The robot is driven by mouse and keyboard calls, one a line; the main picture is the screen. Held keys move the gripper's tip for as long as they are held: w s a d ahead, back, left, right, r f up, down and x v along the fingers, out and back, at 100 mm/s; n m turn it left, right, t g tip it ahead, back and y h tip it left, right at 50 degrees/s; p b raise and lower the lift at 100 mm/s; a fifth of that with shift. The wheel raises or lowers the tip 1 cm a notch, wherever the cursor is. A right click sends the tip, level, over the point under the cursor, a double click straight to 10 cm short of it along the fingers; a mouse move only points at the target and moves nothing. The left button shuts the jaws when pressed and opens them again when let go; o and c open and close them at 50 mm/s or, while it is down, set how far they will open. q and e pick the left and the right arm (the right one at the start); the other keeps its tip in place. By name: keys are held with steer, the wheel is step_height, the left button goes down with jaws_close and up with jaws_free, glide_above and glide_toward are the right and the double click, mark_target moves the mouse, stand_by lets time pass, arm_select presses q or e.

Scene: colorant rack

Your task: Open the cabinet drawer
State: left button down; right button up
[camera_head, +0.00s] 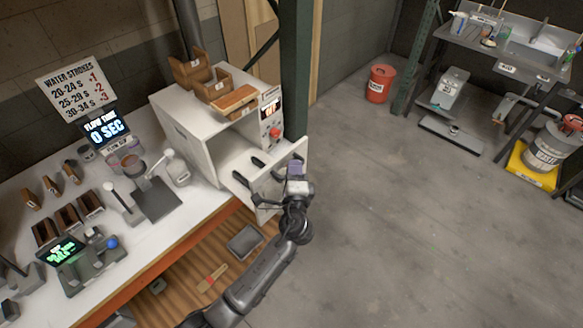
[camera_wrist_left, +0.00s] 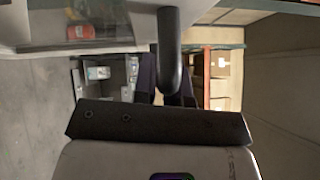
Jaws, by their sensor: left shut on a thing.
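The white cabinet (camera_head: 192,125) stands on the bench near its far right corner. Its drawer (camera_head: 265,187) is out from the body, with a gap between its front panel and the cabinet opening; two dark slim pieces show inside. My left gripper (camera_head: 294,182) is at the outer face of the drawer front. In the left wrist view a dark round handle bar (camera_wrist_left: 169,50) runs between the fingers of my left gripper (camera_wrist_left: 167,82), which is shut on it. In the head view the gripper hides the handle. My right gripper is not in view.
Wooden trays (camera_head: 232,100) sit on the cabinet top. A green post (camera_head: 296,70) stands close behind it. The bench (camera_head: 130,260) holds several tools and screens at left. The floor (camera_head: 390,210) right of the drawer is clear; a red bucket (camera_head: 380,84) stands farther back.

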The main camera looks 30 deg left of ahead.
arm_select(q)
steer(key=c, duration=1.2)
jaws_free()
steer(key=shift+o, duration=0.2)
steer(key=b+v, duration=0.1)
steer(key=v, duration=1.3)
steer(key=shift+b, duration=0.35)
